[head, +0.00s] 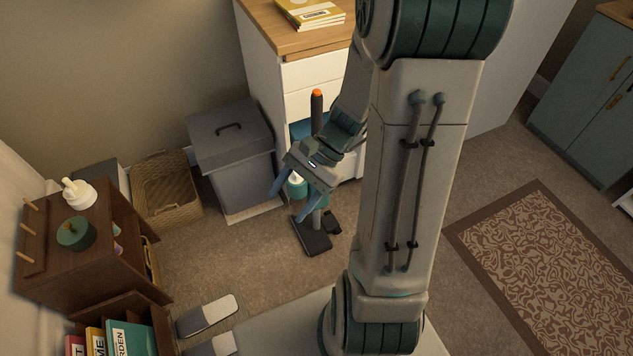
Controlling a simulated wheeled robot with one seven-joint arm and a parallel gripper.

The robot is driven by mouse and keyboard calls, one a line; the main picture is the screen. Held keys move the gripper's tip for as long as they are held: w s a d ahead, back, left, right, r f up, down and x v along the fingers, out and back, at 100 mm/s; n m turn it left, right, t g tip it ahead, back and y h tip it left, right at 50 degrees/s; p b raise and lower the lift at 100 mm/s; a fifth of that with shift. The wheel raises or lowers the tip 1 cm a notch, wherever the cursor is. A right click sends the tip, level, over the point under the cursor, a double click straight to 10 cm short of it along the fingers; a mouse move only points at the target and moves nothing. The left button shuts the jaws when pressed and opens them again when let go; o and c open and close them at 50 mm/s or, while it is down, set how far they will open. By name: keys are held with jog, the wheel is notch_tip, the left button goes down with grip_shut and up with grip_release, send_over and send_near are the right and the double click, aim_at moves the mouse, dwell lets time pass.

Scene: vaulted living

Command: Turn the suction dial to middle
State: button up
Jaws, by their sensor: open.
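An upright vacuum cleaner stands on the carpet in front of the white drawer cabinet. Its dark handle with an orange tip (317,96) rises behind my arm, and its dark floor head (311,236) rests on the carpet. My gripper (287,206) is open, its two blue fingers pointing down and left in front of the vacuum's body. A small white and green part (296,186) shows between the fingers; I cannot tell whether they touch it. My gripper and forearm hide much of the vacuum's middle. I cannot make out the suction dial or its setting.
A grey lidded bin (232,150) and a wicker basket (166,190) stand left of the vacuum. The white cabinet (262,75) with a wooden top is behind. Carpet is open around the floor head.

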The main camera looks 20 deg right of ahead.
jog(key=w+d+f+m+t+y+b, duration=0.2)
jog(key=w+d+f+m+t+b, duration=0.15)
jog(key=f+m, duration=0.3)
jog(key=w+d+f+m+t+y+b, duration=0.1)
jog(key=w+d+f+m+t+b, duration=0.15)
jog(key=f+m+t, duration=0.35)
jog(key=w+d+f+m+t+y+b, duration=0.2)
jog(key=w+f+m+t+b, duration=0.15)
jog(key=f+m, duration=0.35)
jog(key=d+f+m+t+h+b, duration=0.2)
jog(key=d+f+m+h, duration=0.2)
jog(key=f+m, duration=0.25)
jog(key=s+d+f+m+t+h+b, duration=0.1)
jog(key=d+f+m+t+h, duration=0.2)
jog(key=f+m+h, duration=0.3)
jog(key=d+f+m+t+h+b, duration=0.2)
jog(key=d+f+m+h, duration=0.15)
jog(key=f, duration=0.45)
jog(key=w+b, duration=0.3)
jog(key=w, duration=1)
jog(key=shift+w+d, duration=0.15)
jog(key=shift+f+m, duration=0.1)
jog(key=shift+m, duration=0.15)
jog(key=shift+c, duration=0.3)
